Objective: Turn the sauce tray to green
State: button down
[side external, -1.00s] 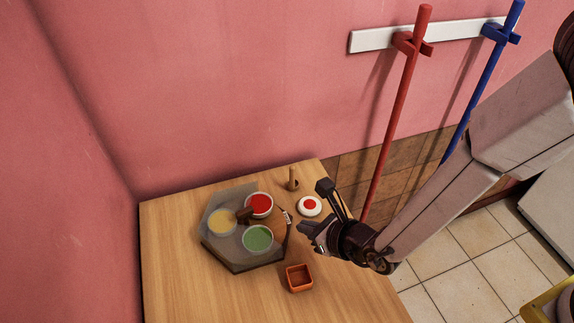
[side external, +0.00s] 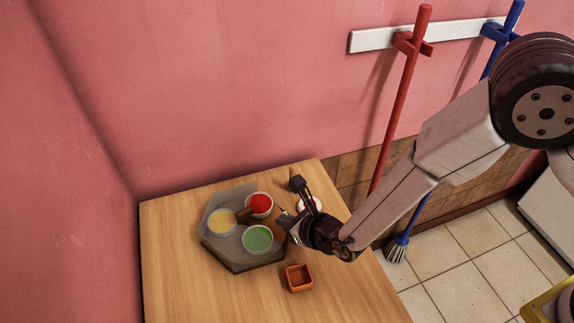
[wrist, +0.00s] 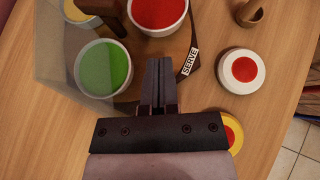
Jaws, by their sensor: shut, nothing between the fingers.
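The sauce tray (side external: 238,265) is a hexagonal tray on the wooden table, partly under a grey see-through cover. It holds a yellow sauce bowl (side external: 222,222), a red one (side external: 259,205) and a green one (side external: 257,239). A brown wooden handle (side external: 244,214) stands among them. My gripper (side external: 284,222) is shut and empty at the tray's right side. In the wrist view its fingertips (wrist: 158,62) lie between the green and red bowls; contact is unclear.
A white disc with a red centre (wrist: 240,71) lies right of the tray. A yellow disc with a red centre (wrist: 233,132) is partly hidden by my gripper. A small brown cup (wrist: 248,14) is at top. An orange square dish (side external: 299,278) sits nearer the front; table around it is clear.

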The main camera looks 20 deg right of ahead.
aim_at(270, 205)
jog(key=shift+x, duration=1.55)
jog(key=shift+w+d, duration=0.1)
jog(key=shift+w, duration=1.7)
jog(key=shift+s+r, duration=0.1)
jog(key=shift+v, duration=3.75)
